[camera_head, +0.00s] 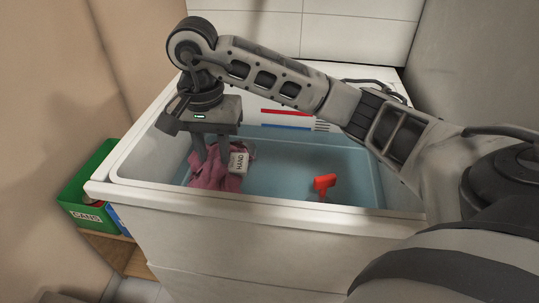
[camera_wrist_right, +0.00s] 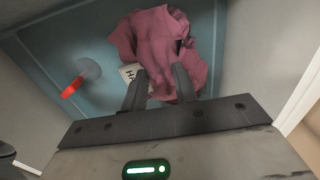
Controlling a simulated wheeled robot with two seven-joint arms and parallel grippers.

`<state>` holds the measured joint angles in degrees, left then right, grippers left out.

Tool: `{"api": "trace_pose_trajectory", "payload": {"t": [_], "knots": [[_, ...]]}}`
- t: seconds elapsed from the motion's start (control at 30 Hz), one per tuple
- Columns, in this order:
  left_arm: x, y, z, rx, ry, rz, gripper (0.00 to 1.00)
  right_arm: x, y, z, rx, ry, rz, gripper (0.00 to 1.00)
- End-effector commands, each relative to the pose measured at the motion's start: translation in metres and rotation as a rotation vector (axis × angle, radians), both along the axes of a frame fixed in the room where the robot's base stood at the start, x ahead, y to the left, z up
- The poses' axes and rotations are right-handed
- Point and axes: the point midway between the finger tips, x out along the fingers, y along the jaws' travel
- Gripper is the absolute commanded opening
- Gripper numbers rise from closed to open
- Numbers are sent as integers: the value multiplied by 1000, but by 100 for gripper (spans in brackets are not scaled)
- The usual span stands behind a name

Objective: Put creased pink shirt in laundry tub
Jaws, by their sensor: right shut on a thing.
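The creased pink shirt (camera_head: 214,173) is bunched up inside the left part of the laundry tub (camera_head: 290,211), low near its floor. My right gripper (camera_head: 219,158) reaches down into the tub from above, its fingers shut on the pink shirt. In the right wrist view the shirt (camera_wrist_right: 160,45) lies beyond and around the fingertips (camera_wrist_right: 160,85), which partly hide it. I cannot tell whether the shirt rests on the tub floor. My left gripper is not in view.
A small white label reading HAND (camera_head: 239,163) is beside the shirt. A red-orange handled object (camera_head: 324,183) stands in the tub's right part. A green box marked CANS (camera_head: 88,198) sits outside, at the left. Walls close in at left and back.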

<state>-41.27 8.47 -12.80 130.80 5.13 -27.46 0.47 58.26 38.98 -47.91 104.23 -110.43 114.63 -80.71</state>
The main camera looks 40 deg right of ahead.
Motion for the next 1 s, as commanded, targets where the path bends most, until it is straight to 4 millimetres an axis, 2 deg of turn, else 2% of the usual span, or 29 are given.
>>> {"api": "trace_pose_trajectory", "payload": {"t": [0.3,0.53,0.7,1.0], "knots": [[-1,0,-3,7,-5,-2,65,-2,-2,-54,0,3,-8,0],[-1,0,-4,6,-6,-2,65,-1,-2,-72,0,1,-9,0],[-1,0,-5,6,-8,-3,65,-2,-2,-97,1,2,-8,0],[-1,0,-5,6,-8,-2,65,-1,-2,-101,-1,-1,-6,0]]}}
